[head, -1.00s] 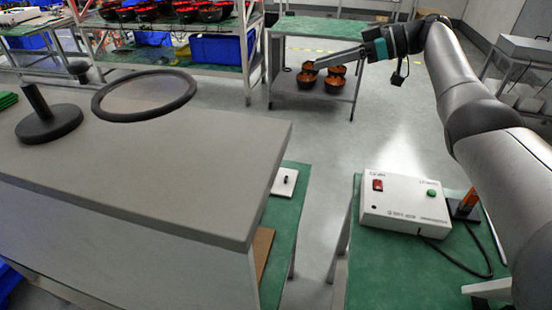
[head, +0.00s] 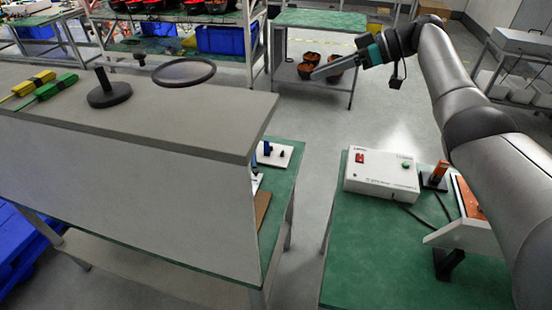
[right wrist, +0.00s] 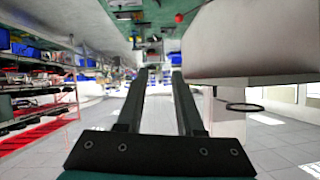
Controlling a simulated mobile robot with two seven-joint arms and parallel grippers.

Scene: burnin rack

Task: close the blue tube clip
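A small blue part (head: 267,148), possibly the blue tube clip, stands on a white plate (head: 277,160) on a green table, half behind the grey cabinet. It is too small to tell whether it is open or closed. My right gripper (head: 318,74) is far from it, stretched out over the aisle towards a shelf with dark bowls. In the right wrist view its two fingers (right wrist: 160,75) are apart with nothing between them. My left gripper is not in view.
The grey cabinet (head: 150,175) blocks much of the green table; a black-rimmed disc (head: 184,72) and a black stand (head: 108,95) are on top. A white control box (head: 382,174) sits on the right green table (head: 375,255). Open floor lies between the tables.

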